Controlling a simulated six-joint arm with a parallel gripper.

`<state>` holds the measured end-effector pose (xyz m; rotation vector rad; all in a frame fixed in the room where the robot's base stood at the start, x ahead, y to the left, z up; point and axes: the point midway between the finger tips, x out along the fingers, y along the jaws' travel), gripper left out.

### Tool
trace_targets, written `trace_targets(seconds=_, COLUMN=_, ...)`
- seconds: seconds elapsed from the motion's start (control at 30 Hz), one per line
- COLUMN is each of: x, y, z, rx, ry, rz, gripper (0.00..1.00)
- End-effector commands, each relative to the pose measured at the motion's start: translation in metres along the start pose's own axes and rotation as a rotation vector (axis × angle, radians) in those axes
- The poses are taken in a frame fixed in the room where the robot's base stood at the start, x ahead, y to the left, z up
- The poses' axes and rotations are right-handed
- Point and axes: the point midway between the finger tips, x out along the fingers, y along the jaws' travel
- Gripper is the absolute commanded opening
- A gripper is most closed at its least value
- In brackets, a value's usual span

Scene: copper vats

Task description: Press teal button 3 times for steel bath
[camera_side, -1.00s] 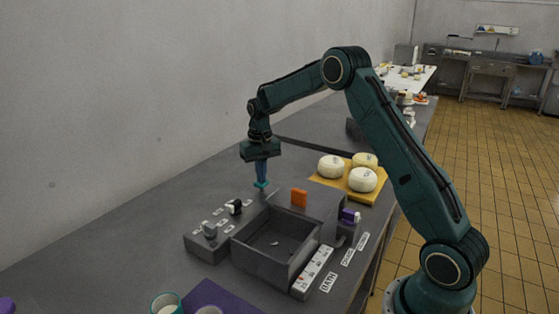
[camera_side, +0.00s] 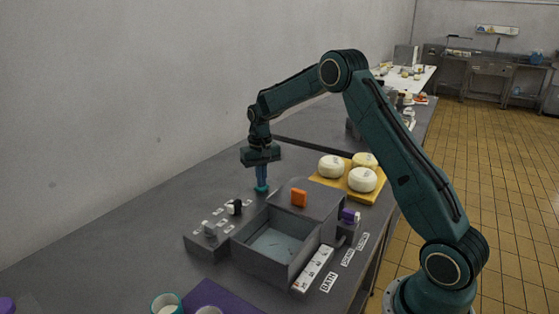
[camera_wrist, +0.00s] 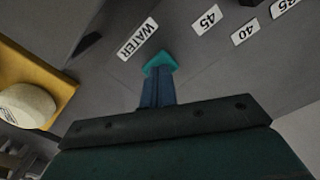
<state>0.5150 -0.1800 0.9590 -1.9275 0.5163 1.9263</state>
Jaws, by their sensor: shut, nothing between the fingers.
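The teal button (camera_side: 262,189) sits on the grey panel behind the bath, at its far left corner. My gripper (camera_side: 262,180) points straight down with shut, empty fingers, and its tips meet the button in the side view. In the wrist view the teal button (camera_wrist: 161,63) shows just past the fingertips (camera_wrist: 158,76), beside a WATER label (camera_wrist: 138,39). The fingers hide part of the button. The steel bath (camera_side: 256,262) is a grey square basin, and a shallow layer of pale bluish liquid covers its floor.
An orange block (camera_side: 299,198) stands behind the bath. Black and grey knobs (camera_side: 235,207) are to its left, and a purple knob (camera_side: 350,216) to its right. White cheeses lie on a yellow board (camera_side: 327,182) behind. A purple mat (camera_side: 222,297) and cups are in front.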

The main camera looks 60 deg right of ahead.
Motion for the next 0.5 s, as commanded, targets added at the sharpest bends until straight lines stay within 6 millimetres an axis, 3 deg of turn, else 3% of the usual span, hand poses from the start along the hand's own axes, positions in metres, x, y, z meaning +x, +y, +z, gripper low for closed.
trace_targets(seconds=0.5, x=-0.019, y=0.0, z=0.0, rx=0.0, ry=-0.002, rz=0.0, gripper=0.0)
